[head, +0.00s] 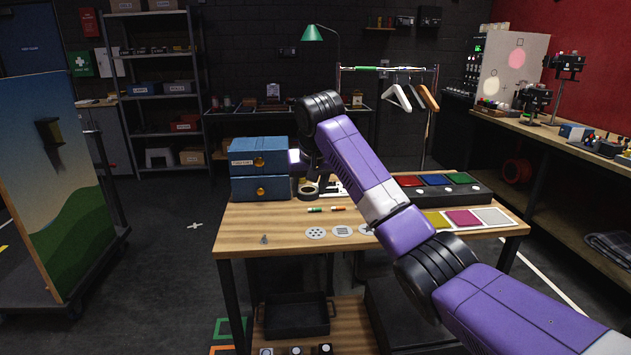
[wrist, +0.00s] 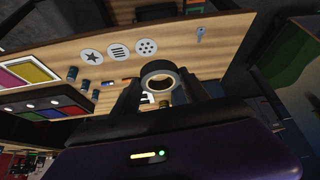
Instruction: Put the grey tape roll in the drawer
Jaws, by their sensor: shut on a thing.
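The grey tape roll (wrist: 160,71) is between the two fingers of my gripper (wrist: 160,88) in the wrist view, with a pale inner core showing. My gripper is shut on it. In the head view the roll (head: 308,196) is low over the table just right of the drawer unit; I cannot tell whether it touches the wood. The fingers are mostly hidden there behind my arm. The blue drawer unit has an upper drawer (head: 247,160) with a white label and a lower drawer (head: 248,189), each with an amber knob. Both drawers look shut.
The wooden table (head: 275,222) also holds two small markers (head: 328,209), round marked discs (head: 316,233), coloured pads (head: 462,218) and a black box with coloured buttons (head: 436,180). The front left of the table is mostly clear.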

